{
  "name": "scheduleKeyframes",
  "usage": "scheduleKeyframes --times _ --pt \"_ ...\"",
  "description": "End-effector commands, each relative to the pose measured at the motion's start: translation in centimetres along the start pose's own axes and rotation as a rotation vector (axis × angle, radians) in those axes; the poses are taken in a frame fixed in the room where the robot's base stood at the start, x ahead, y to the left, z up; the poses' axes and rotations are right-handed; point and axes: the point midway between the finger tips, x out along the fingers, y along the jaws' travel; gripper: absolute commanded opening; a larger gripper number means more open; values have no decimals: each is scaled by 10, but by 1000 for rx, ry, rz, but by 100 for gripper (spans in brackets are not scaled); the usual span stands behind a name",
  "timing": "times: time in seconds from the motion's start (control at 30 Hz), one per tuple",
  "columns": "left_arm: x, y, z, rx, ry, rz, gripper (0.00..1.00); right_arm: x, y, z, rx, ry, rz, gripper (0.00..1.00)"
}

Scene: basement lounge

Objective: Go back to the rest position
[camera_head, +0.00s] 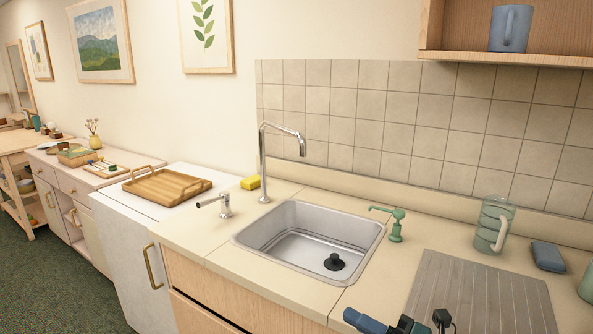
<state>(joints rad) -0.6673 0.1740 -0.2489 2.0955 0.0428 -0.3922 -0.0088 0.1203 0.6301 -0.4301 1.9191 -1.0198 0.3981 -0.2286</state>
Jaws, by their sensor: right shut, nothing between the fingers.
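My right gripper (441,318) shows only in part at the bottom edge of the head view, low over the front of the counter beside the drainboard. Its dark tip is shut and holds nothing. A blue-grey and black part of my right arm shows just left of it. Most of the arm is below the frame. My left gripper is not in view.
A steel sink (310,235) with a black plug (334,262) and tall faucet (264,165) is set in the counter. Right of it are a green soap dispenser (396,225), grey drainboard (480,295), glass jug (494,225) and blue block (547,256). A wooden tray (166,187) stands left.

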Motion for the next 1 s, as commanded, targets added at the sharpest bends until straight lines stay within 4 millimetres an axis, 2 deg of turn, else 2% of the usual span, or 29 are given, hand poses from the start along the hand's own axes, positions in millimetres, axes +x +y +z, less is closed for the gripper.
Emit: scheduleKeyframes --times 0.03,0.17,0.27,0.3,0.43,0.5,0.63,1.0 --pt "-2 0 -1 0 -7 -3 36 -7 -8 -9 231 -113 20 0" --pt "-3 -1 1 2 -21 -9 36 -39 -49 -28 800 -423 13 0" --pt "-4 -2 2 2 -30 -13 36 -75 -92 -61 1220 -663 -40 0" --pt "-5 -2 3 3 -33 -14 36 -90 -107 -79 1370 -750 -67 0" --pt "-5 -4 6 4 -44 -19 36 -126 -138 -132 1720 -958 -144 0" --pt "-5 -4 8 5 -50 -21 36 -138 -145 -153 1838 -1029 -174 0" --pt "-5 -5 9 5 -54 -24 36 -150 -151 -175 1950 -1095 -206 0" --pt "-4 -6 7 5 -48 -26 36 -151 -152 -178 1965 -1102 -211 0"
